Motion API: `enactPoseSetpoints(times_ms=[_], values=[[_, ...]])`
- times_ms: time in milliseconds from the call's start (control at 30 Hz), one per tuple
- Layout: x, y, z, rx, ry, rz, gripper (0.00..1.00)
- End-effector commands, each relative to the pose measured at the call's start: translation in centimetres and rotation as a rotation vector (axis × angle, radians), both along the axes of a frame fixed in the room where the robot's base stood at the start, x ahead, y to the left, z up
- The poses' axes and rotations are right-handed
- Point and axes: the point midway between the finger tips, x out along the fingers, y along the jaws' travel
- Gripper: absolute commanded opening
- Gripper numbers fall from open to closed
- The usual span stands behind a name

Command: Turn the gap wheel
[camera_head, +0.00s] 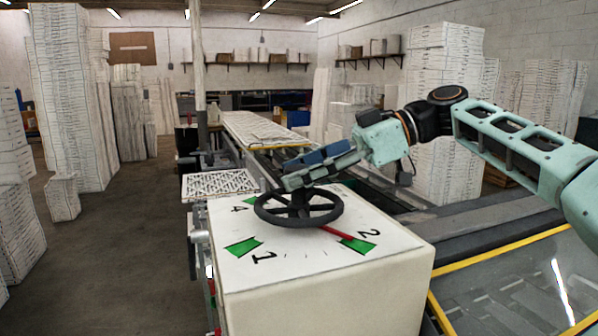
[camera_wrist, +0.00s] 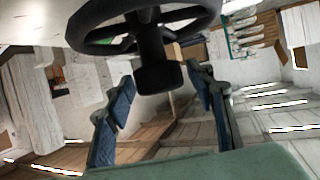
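The gap wheel (camera_head: 299,208) is a dark spoked handwheel, lying flat on top of a white box (camera_head: 325,290). A red pointer (camera_head: 338,233) reaches from it toward the green mark by the number 2 (camera_head: 369,234). Green marks also show by 1 and 4. In the wrist view the wheel (camera_wrist: 95,22) fills the top, its dark hub (camera_wrist: 158,72) between my finger pads. My gripper (camera_head: 305,168) is at the wheel's far side, close above the rim. In the wrist view my gripper (camera_wrist: 160,76) is open, its blue-padded fingers apart. I cannot tell whether it touches the wheel.
A patterned white panel (camera_head: 220,185) lies behind the box. A long conveyor-like table (camera_head: 262,130) runs back from there. A yellow-edged dark surface (camera_head: 520,280) is at right.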

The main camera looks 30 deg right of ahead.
Motion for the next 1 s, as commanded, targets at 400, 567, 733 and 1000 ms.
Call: enactPoseSetpoints(times_ms=[400, 567, 733, 1000], values=[[-0.3, -0.6, 0.2, -0.001, 0.001, 0.0, 0.54], [-1.3, -2.8, 1.2, 0.001, -0.002, -0.001, 0.54], [-2.6, -5.7, 2.6, 0.0, -0.002, -0.001, 0.54], [-4.2, -8.8, 4.0, 0.0, -0.001, 0.003, 0.54]])
